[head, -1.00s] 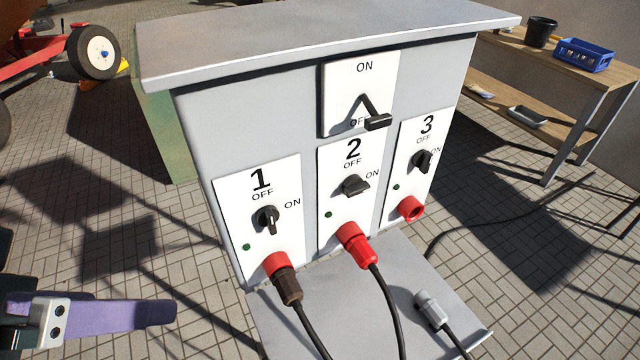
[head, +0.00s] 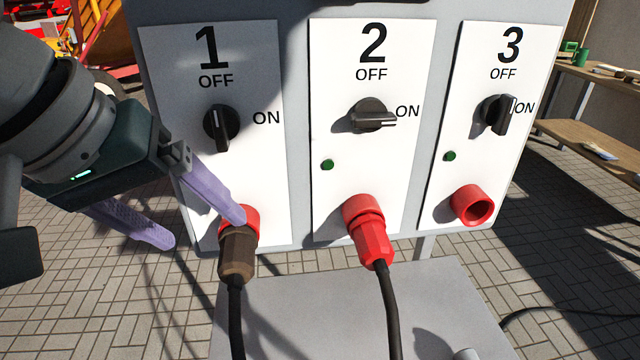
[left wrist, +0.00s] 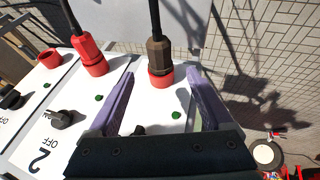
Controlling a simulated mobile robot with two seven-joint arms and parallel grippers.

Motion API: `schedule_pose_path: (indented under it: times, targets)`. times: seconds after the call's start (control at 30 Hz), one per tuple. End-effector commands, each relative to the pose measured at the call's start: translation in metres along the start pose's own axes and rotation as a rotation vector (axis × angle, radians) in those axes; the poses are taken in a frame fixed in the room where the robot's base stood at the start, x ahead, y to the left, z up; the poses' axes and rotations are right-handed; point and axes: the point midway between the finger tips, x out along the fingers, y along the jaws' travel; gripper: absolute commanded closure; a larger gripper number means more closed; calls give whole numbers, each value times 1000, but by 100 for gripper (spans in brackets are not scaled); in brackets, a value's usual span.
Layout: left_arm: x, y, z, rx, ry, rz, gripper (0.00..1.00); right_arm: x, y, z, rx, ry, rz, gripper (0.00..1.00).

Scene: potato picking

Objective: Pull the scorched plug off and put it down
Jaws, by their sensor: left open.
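The scorched plug (head: 237,255), dark brown with a black cable, sits in the red socket under number 1. It also shows in the left wrist view (left wrist: 158,54), between and just beyond the fingertips. My left gripper (head: 205,232) is open and empty, its purple fingers pointing at the plug. In the head view one finger overlaps the red socket; the other is left of it. Contact cannot be told. Switch 1 (head: 221,127) points to OFF. The grey shelf (head: 300,310) below is mostly bare. My right gripper is out of view.
A red plug (head: 371,240) sits in socket 2, close by on the right; switch 2 (head: 372,115) points to ON. Socket 3 (head: 472,205) is empty. A grey plug (head: 466,354) is partly visible on the shelf. A wooden bench (head: 600,140) stands at the right.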

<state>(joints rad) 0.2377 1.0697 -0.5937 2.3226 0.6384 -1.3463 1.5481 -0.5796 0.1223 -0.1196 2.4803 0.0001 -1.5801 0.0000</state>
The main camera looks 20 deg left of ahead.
Motion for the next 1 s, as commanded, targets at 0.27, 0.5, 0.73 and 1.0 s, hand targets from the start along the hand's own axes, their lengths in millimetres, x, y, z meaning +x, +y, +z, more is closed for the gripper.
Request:
schedule_pose_path:
  times: [0.27,0.5,0.73,1.0]
  targets:
    - [52,0,0,0,0,0,16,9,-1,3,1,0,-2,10]
    - [75,0,0,2,1,1,16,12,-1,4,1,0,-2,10]
    - [78,1,0,4,1,1,16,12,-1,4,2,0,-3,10]
    - [77,0,0,3,1,1,37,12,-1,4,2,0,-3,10]
